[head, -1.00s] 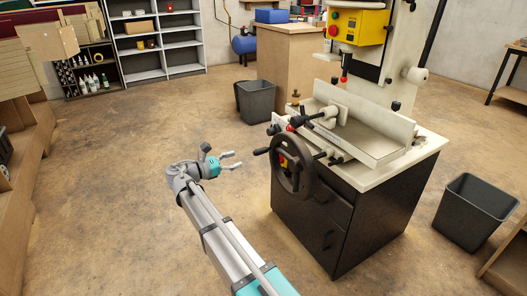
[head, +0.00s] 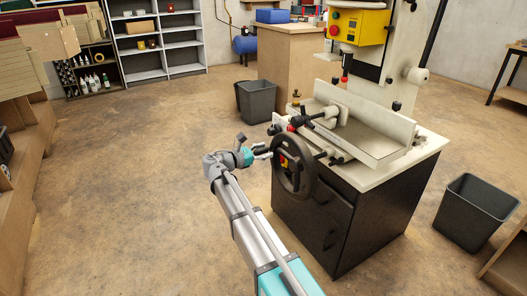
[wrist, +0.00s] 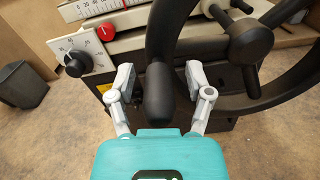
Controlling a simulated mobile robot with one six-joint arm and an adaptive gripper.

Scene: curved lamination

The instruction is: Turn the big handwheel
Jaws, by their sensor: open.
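The big handwheel (head: 309,168) is a dark spoked wheel on the front left side of the machine's cabinet in the head view. In the wrist view its rim (wrist: 281,100) and hub (wrist: 248,42) fill the upper right. Its black crank handle (wrist: 158,93) points toward my wrist camera. My gripper (head: 264,151) is at the left edge of the wheel. In the wrist view my gripper (wrist: 160,82) is open, with one finger on each side of the handle. Small gaps show between the fingers and the handle.
The machine's cabinet (head: 342,222) stands right of my arm. A dial plate (wrist: 80,57) and a red knob (wrist: 107,31) lie left of the fingers. A dark bin (head: 257,99) stands behind, another bin (head: 474,212) at right. The floor (head: 120,190) at left is clear.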

